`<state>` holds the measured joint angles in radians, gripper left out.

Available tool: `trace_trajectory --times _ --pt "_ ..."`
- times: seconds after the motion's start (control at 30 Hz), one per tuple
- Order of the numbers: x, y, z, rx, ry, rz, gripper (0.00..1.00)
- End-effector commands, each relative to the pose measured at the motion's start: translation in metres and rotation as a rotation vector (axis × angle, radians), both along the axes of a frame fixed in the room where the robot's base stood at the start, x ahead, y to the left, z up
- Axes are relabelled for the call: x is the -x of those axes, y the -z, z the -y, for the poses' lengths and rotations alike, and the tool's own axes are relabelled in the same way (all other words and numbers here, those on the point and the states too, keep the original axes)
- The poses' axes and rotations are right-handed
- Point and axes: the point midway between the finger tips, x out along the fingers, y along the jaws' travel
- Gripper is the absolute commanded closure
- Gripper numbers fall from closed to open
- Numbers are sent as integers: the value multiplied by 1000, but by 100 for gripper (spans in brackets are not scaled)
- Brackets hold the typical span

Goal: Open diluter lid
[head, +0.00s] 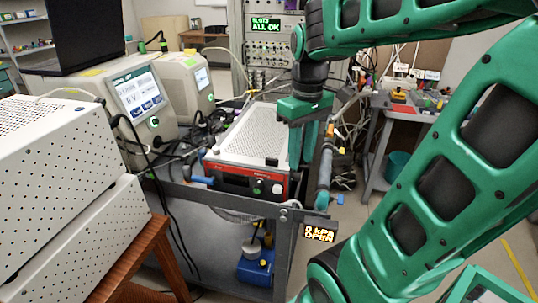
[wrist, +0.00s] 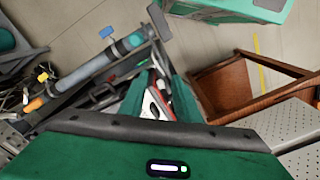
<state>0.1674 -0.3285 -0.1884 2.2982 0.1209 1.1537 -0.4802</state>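A box with a red front and a pale perforated top (head: 250,132) sits on the cart in the head view; it may be the diluter, but I cannot confirm this. Its top looks closed. My gripper (head: 303,165) points down at the box's right end, partly hiding it. In the wrist view my gripper (wrist: 158,92) has its two green fingers apart. A small red and white part (wrist: 156,105) shows between and below them, with no clear contact. I see no held object.
A grey and teal tube (head: 326,165) runs along the cart's right side, close to my gripper; it also shows in the wrist view (wrist: 95,70). White perforated cases (head: 60,150) stand at left. Cables clutter the cart.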

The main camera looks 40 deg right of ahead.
Motion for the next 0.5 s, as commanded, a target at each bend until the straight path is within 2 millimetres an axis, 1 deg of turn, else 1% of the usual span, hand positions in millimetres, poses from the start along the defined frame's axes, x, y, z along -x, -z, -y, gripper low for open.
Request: trace_trajectory --times 0.03,0.1,0.2,0.3,0.33,0.43,0.5 --pt "-23 -10 1 2 -107 0 70" --pt "-49 -22 0 3 -264 0 70" --pt "-79 -36 -2 5 -444 1 70" --pt "-98 -44 -5 5 -568 0 70" --pt "-102 -45 -6 5 -591 1 70" --pt "-108 -45 -7 5 -636 0 70" --pt "-109 -40 -7 4 -643 -1 70"
